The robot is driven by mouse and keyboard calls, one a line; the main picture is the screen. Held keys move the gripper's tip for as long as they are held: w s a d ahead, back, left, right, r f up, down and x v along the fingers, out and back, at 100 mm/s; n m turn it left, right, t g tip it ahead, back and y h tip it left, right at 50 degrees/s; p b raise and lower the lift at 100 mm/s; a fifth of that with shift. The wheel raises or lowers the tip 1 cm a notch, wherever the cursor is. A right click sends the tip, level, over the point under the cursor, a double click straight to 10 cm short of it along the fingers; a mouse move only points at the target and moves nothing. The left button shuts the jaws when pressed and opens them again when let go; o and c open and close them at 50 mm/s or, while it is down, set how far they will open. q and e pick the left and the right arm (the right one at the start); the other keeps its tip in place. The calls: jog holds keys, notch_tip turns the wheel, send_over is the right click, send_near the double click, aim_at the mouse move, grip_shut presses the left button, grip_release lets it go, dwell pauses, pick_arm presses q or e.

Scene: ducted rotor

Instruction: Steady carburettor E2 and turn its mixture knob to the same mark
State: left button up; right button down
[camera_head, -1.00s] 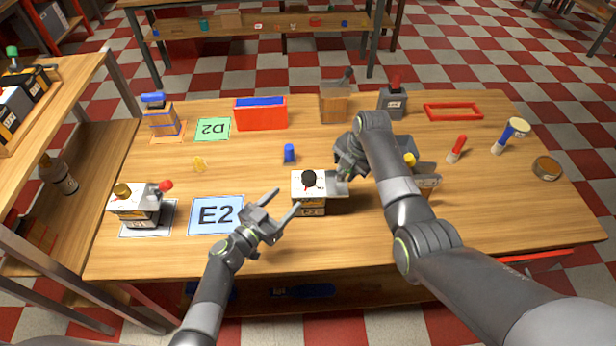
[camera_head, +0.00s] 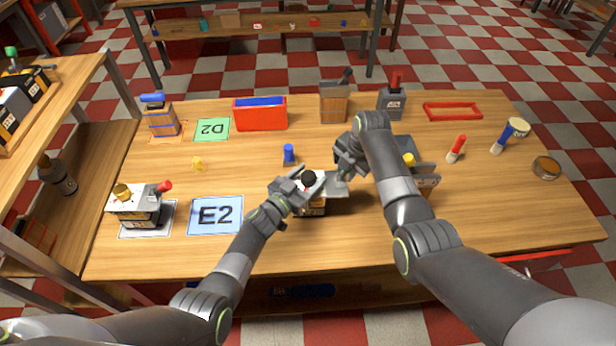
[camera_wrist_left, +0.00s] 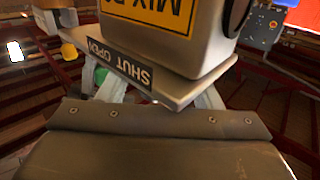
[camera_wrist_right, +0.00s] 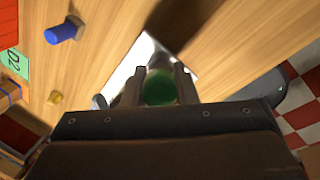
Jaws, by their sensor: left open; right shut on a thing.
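My right gripper (camera_head: 345,176) is shut on a green knob (camera_wrist_right: 159,88) at the carburettor's right side; the head view hides that grip.
Another carburettor (camera_head: 138,208), with a gold knob and red-tipped lever, stands on the left mat. A blue peg (camera_head: 288,154) and a yellow piece (camera_head: 198,164) lie behind. The E2 mat is bare.

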pick_arm(q)
jog(key=c, duration=1)
jog(key=shift+w+a+m+g+h, duration=0.1)
jog(key=shift+m+g+h, duration=0.8)
jog(key=shift+h, duration=0.2)
jog(key=shift+m+g+h, duration=1.1)
jog(key=shift+m+g, duration=0.1)
jog(key=shift+g, duration=0.6)
jog(key=o, duration=1)
jog(key=v, duration=1.2)
jog(key=shift+f, duration=0.2)
